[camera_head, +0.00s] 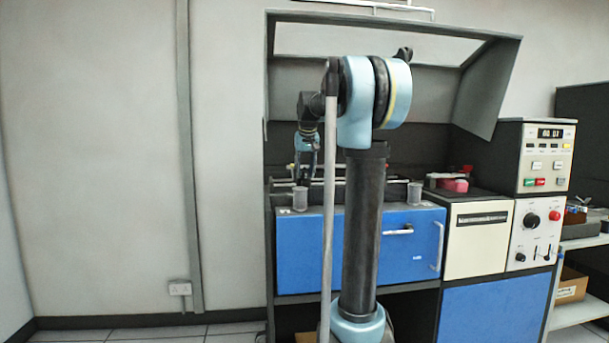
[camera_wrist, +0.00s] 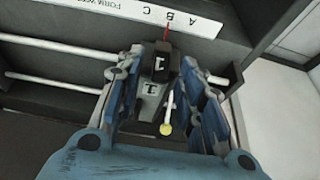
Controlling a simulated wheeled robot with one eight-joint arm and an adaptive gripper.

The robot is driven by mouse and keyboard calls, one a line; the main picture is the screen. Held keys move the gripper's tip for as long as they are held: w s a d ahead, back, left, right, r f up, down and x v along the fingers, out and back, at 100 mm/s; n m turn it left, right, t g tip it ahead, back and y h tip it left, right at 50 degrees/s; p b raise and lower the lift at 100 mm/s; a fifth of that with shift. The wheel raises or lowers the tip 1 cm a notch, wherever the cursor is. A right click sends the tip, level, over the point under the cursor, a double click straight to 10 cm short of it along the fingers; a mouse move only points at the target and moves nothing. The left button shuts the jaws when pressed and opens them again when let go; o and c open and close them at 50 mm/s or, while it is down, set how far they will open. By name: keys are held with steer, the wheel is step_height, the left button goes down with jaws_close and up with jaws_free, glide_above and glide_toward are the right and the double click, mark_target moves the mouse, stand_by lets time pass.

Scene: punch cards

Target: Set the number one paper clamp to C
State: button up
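In the wrist view the number one paper clamp (camera_wrist: 160,66) is a black block with a white "1" label. A pale lever with a yellow knob (camera_wrist: 166,129) sticks out from it. Its thin red pointer (camera_wrist: 167,33) is at the letter B on the white scale strip (camera_wrist: 110,10); C is just to the left and A to the right. My gripper (camera_wrist: 159,62) has its fingers spread on both sides of the clamp; whether they touch it is unclear. In the head view my gripper (camera_head: 304,180) is low over the machine's left part, and the clamp is not distinguishable.
Metal rods (camera_wrist: 50,48) run crosswise beside the clamp. A dark side wall (camera_wrist: 265,25) stands close on the right in the wrist view. In the head view the blue-fronted machine (camera_head: 405,262) has a raised hood (camera_head: 488,85) above and a control panel (camera_head: 545,158) at right.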

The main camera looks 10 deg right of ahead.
steer(key=shift+w+f, duration=0.15)
steer(key=shift+f, duration=0.2)
jaws_close()
